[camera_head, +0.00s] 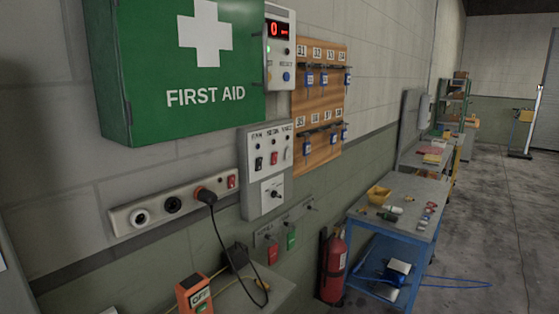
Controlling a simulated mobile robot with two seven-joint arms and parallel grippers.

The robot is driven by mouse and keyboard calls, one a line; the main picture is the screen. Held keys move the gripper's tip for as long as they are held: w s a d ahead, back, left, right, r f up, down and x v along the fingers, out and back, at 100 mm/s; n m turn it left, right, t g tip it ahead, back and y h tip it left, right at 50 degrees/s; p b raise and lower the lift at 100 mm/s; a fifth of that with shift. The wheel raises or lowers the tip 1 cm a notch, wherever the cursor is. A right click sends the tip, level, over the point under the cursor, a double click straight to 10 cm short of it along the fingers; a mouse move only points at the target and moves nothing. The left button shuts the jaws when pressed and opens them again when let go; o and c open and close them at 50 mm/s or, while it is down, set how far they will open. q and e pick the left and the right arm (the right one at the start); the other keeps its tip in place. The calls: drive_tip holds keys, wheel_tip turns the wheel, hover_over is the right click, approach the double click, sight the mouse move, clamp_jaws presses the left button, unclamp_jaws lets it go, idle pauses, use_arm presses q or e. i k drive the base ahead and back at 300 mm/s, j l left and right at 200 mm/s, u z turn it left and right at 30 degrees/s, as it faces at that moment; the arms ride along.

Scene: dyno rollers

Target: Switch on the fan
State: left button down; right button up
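A grey switch panel (255,200) is fixed to the wall below the first aid box. Its top row of small labels is blurred; the leftmost seems to read FAN. A plate with a knob (272,190) sits lower on the panel. No fan can be made out. Neither of my grippers is in view.
The green first aid box (190,65) juts out above left of the panel. A socket strip (170,205) with a plugged black cord is at left. A key board (320,105), fire extinguisher (333,268) and blue bench (400,205) stand right. Floor at right is mostly clear.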

sight(259, 161)
drive_tip(key=i+l, duration=0.3)
drive_tip(key=l, duration=0.15)
drive_tip(key=i+l+u, duration=0.1)
drive_tip(key=i+l, duration=0.15)
drive_tip(key=l, duration=0.15)
drive_tip(key=i+l, duration=0.3)
drive_tip(key=l, duration=0.15)
drive_tip(key=i+l, duration=0.25)
drive_tip(key=l, duration=0.2)
drive_tip(key=u, duration=0.05)
